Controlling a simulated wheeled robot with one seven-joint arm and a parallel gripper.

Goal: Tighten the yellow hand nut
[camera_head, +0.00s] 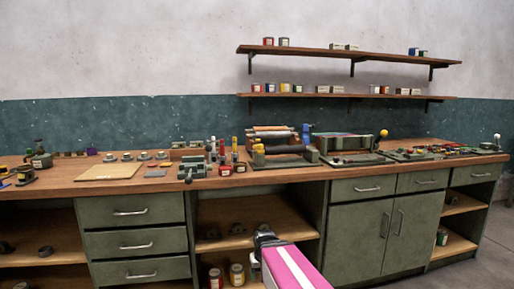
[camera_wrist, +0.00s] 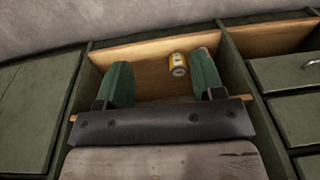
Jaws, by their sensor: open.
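Yellow parts show on the bench in the head view: a small yellow piece (camera_head: 258,148) at the left end of a roller press (camera_head: 282,162), and a yellow ball knob (camera_head: 383,133) on a device to its right. At this size I cannot tell which, if either, is the hand nut. No hand nut can be made out in the wrist view. My gripper (camera_head: 264,237) is low in front of the bench, below the worktop and well apart from both yellow parts. In the wrist view its green fingers (camera_wrist: 160,62) are spread with nothing held between them.
The wooden worktop (camera_head: 155,184) is crowded with tools and tins; a pale board (camera_head: 108,172) lies at left. Drawers (camera_head: 134,240) and a closed cupboard (camera_head: 362,235) flank an open shelf bay. Wall shelves (camera_head: 345,52) hang above.

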